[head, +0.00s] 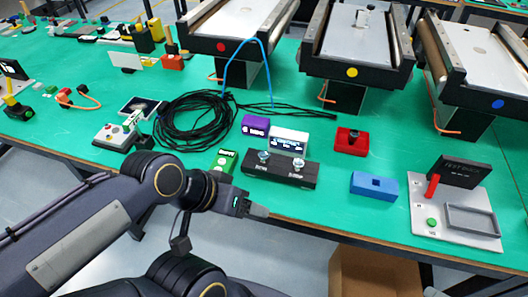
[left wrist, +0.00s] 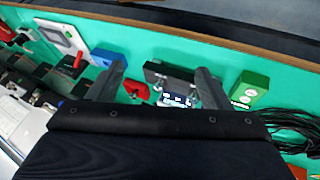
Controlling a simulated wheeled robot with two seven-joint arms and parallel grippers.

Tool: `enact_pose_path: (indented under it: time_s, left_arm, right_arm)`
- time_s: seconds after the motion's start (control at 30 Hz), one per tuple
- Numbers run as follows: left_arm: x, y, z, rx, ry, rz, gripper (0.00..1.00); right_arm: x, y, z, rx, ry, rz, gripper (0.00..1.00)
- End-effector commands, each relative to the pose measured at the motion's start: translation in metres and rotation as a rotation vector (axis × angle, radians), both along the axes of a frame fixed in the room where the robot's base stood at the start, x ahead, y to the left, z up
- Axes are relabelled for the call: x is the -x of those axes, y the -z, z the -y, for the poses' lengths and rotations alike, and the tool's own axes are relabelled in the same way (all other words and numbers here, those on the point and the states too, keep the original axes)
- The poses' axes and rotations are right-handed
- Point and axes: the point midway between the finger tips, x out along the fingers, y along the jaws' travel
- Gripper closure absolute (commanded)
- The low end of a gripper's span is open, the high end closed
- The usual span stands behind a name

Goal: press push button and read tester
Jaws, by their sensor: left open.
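A pale test plate (head: 456,238) lies at the right of the green table. It carries a dark panel lettered like "TEST DECK" (head: 460,172), a red lever (head: 432,186), a green push button (head: 432,222) and an empty grey frame (head: 471,220). The plate also shows at the upper left of the left wrist view (left wrist: 58,32). My left gripper (head: 258,210) is over the table's front edge, just in front of a black box with two metal knobs (head: 280,174), well left of the plate. In the left wrist view its fingers (left wrist: 160,72) are apart and empty.
Near the black box are a green block (head: 223,162), a purple block (head: 255,125), a white lettered block (head: 289,139), a red block (head: 351,141) and a blue block (head: 373,185). Coiled black cable (head: 195,118) lies left. Mini conveyors (head: 355,50) stand behind.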

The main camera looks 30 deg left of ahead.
Motion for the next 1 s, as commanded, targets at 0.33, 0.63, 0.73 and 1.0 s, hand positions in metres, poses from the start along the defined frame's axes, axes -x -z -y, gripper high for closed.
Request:
enact_pose_path:
  time_s: [0.33,0.63,0.73,1.0]
  left_arm:
    - [0.0000,0.0000,0.0000,0.000,0.000,0.000,0.73]
    - [0.0000,0.0000,0.0000,0.000,0.000,0.000,1.00]
    - [0.0000,0.0000,0.0000,0.000,0.000,0.000,1.00]
    - [0.0000,0.0000,0.0000,0.000,0.000,0.000,1.00]
  right_arm:
    - [0.0000,0.0000,0.0000,0.000,0.000,0.000,0.24]
    - [0.0000,0.0000,0.0000,0.000,0.000,0.000,0.24]
    - [0.0000,0.0000,0.0000,0.000,0.000,0.000,0.24]
    - [0.0000,0.0000,0.0000,0.000,0.000,0.000,0.24]
